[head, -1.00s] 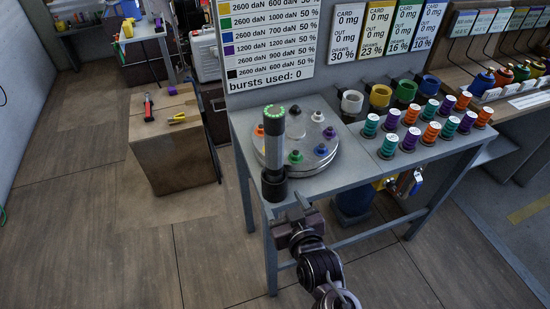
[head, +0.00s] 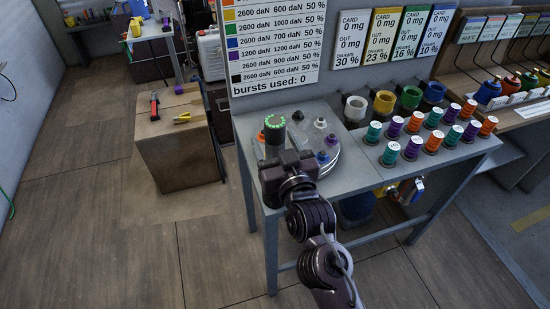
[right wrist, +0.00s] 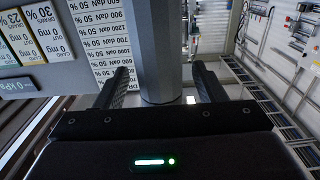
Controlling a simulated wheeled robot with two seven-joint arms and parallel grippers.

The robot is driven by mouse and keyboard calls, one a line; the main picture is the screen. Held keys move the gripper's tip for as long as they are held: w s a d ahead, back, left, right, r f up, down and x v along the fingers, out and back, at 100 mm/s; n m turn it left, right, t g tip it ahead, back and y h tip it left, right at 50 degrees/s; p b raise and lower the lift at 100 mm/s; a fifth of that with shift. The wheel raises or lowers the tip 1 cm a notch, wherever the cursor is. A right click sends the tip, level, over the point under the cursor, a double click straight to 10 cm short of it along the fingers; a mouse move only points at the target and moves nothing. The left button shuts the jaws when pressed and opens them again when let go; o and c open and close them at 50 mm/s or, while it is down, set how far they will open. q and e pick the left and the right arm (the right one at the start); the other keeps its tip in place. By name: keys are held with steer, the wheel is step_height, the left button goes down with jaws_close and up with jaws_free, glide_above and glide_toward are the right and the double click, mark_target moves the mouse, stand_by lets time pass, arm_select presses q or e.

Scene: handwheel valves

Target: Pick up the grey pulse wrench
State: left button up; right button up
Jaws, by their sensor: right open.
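The grey pulse wrench (head: 275,130) stands upright near the front left corner of the grey table (head: 345,187). It is a thick cylinder with a ring of green marks on its top. My right gripper (head: 284,163) is in front of it and hides its lower part in the head view. In the right wrist view the grey wrench shaft (right wrist: 155,45) stands between the two dark fingers of my open right gripper (right wrist: 163,82), with a gap showing on each side. My left gripper is not in view.
A round plate (head: 330,165) with coloured sockets lies just behind and right of the wrench. Several thread-like spools (head: 411,148) and coloured cups (head: 383,101) stand farther right. A board (head: 275,50) rises behind. A wooden box (head: 178,150) with tools is at left.

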steer(key=shift+w+a, duration=0.15)
steer(key=shift+w, duration=0.15)
jaws_close()
stand_by(0.3)
steer(key=shift+r, duration=0.2)
